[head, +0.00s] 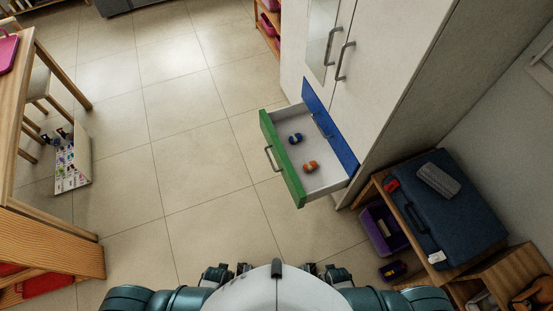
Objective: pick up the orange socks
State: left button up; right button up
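The orange socks (310,166) are a small rolled bundle lying on the white floor of an open drawer (318,182). The drawer has a green front with a metal handle and is pulled out from a white cabinet. A dark blue rolled bundle (295,138) lies in the same drawer, a little farther back. My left gripper (243,268) and my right gripper (310,268) show only in small part at the bottom edge, close to my body. Both are well apart from the drawer. Their fingers are too small and hidden to tell open from shut.
The white cabinet (376,75) with a blue panel stands behind the drawer. On the right, a wooden bench (371,192) bears a dark blue case (455,205), with a purple bin (383,231) below. A wooden table (22,110) stands left. Tiled floor before the drawer is clear.

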aim_at(309, 167)
jog(key=i+z, duration=0.1)
jog(key=z, duration=0.3)
jog(key=i+j+z, duration=0.1)
jog(key=z, duration=0.35)
jog(key=j+z, duration=0.1)
jog(key=z, duration=0.3)
jog(key=i+j+z, duration=0.1)
jog(key=z, duration=0.35)
jog(key=j+z, duration=0.2)
jog(key=z, duration=0.2)
jog(key=i, duration=0.05)
